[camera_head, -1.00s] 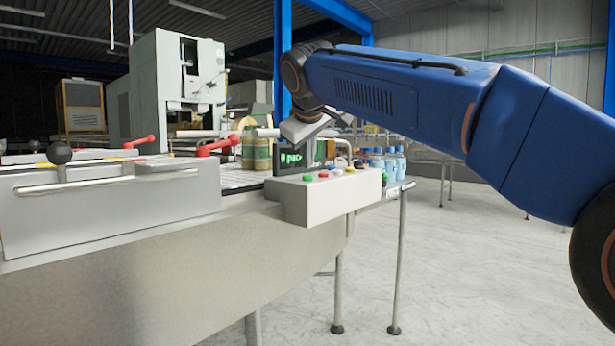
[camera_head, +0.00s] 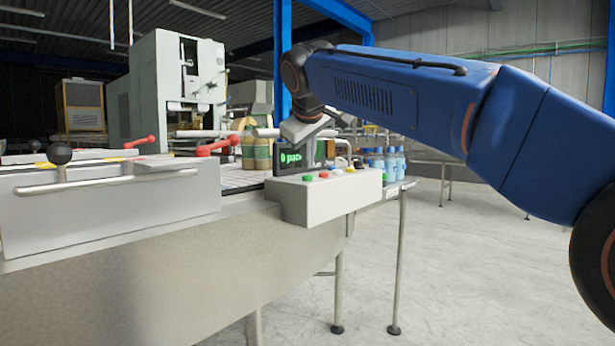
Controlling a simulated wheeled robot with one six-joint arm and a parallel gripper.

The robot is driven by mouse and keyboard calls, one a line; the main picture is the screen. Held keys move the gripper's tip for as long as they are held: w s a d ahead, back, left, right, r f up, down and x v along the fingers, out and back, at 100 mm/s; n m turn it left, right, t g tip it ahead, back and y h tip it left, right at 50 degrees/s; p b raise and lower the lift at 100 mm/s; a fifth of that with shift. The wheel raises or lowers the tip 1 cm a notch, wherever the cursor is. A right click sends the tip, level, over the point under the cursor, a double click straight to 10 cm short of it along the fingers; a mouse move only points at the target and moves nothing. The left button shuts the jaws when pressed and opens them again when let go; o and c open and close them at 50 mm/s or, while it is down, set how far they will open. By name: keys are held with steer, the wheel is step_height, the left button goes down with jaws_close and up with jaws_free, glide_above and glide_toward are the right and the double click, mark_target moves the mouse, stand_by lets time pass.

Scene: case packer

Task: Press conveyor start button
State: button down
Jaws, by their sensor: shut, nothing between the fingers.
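A grey control box (camera_head: 330,198) sits on the near edge of the machine. A green button (camera_head: 307,177) is on its top at the left end. A red button (camera_head: 323,175), a pale one and a yellow one (camera_head: 350,169) follow to the right. My gripper (camera_head: 305,130) is at the end of the blue arm, above and behind the button row in the picture, and apart from the green button. Its grey body shows; the fingertips are not clearly seen. It appears shut and empty.
A dark screen (camera_head: 289,160) with green text stands behind the box. Jars (camera_head: 257,152) stand on the conveyor to its left. Red-handled levers (camera_head: 219,146) and a black knob (camera_head: 59,153) are further left. Blue-capped bottles (camera_head: 391,163) stand to the right. The floor at right is open.

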steer(key=shift+f, duration=0.2)
steer(key=shift+f, duration=0.25)
